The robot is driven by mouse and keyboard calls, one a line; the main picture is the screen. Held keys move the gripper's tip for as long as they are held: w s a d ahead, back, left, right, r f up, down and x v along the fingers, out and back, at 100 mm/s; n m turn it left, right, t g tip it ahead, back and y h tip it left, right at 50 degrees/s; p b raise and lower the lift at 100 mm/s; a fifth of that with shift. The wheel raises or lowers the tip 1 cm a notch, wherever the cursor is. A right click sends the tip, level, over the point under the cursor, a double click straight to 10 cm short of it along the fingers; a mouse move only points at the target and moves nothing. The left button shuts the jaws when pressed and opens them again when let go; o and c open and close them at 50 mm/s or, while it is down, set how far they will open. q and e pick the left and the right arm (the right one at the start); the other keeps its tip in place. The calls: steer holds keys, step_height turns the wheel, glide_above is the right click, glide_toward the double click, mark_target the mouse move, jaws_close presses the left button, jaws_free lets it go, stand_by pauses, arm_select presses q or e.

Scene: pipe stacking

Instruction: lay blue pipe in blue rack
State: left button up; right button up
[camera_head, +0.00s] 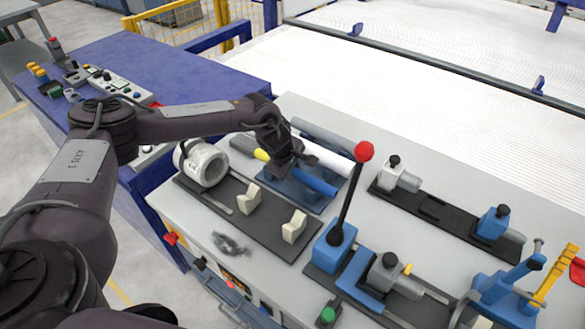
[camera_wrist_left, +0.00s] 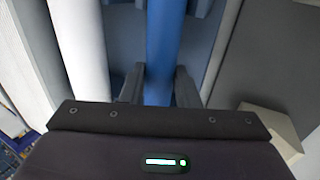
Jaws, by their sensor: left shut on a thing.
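The blue pipe (camera_head: 319,184) runs diagonally over the blue rack (camera_head: 284,194), a low blue tray on the grey bench top. My left gripper (camera_head: 287,171) is over the rack, shut on the blue pipe and covering its middle. In the left wrist view the blue pipe (camera_wrist_left: 165,45) runs between the two fingers of my left gripper (camera_wrist_left: 159,88). Bluish rack surface (camera_wrist_left: 120,45) shows beneath and beside it. I cannot tell whether the pipe rests on the rack or hangs just above it. My right gripper is not in view.
A white pipe (camera_head: 325,158) lies just behind the blue one. In front, a dark plate (camera_head: 225,201) carries a white cylinder (camera_head: 204,164) and cream blocks (camera_head: 294,227). A red-knobbed lever (camera_head: 350,200) stands close to the right.

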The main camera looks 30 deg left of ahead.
arm_select(q)
steer(key=o, duration=1.1)
